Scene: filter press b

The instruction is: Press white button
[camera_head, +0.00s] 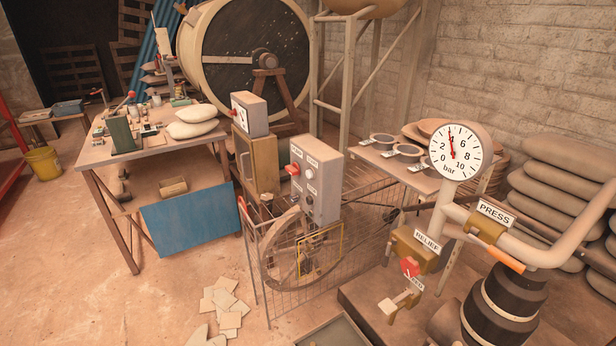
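A grey control box (316,178) stands in the middle of the camera_head view on top of a post behind a wire guard. Its front face carries small white labels, a red knob (293,169) at the left and a pale, whitish round button (309,173) to the right of it. More small round controls sit lower on the same face, too small to tell apart. The label lettering is too small to read with certainty. Nothing covers the front of the box. Neither of my grippers is in view.
A wire guard (330,262) surrounds a wheel below the box. A gauge (454,152) and pipe with PRESS and RELIEF labels stand at the right. A cluttered workbench (96,154) stands at the left. Loose tiles (229,319) lie on the open floor at front left.

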